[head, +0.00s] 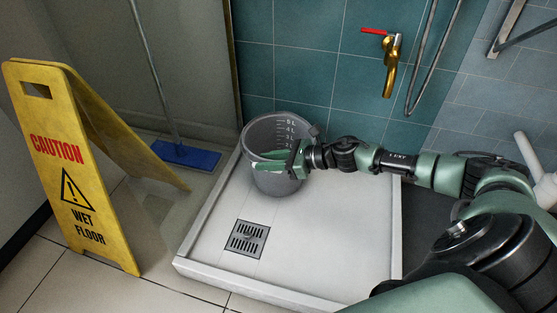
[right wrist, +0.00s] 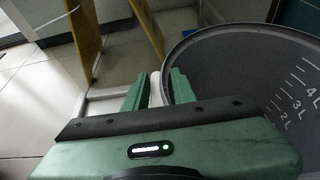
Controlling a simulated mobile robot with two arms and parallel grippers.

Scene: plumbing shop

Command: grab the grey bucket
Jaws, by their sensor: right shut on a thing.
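The grey bucket (head: 276,185) stands upright in the white shower tray, near the teal wall. Its inside carries a white litre scale and looks empty. My right gripper (head: 258,160) reaches in from the right, level, just below the rim on the near side. In the right wrist view its two green fingers (right wrist: 155,86) are at the rim of the bucket (right wrist: 232,62), the right one overlapping it. The gripper is shut on the bucket's wall; the exact contact is partly hidden. My left gripper is out of view.
A yellow wet floor sign (head: 75,165) stands at the left. A blue mop (head: 187,155) rests behind it. The shower tray (head: 330,235) has a raised edge and a metal drain (head: 247,238). A brass tap (head: 390,70) is on the wall above. The tray's front is clear.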

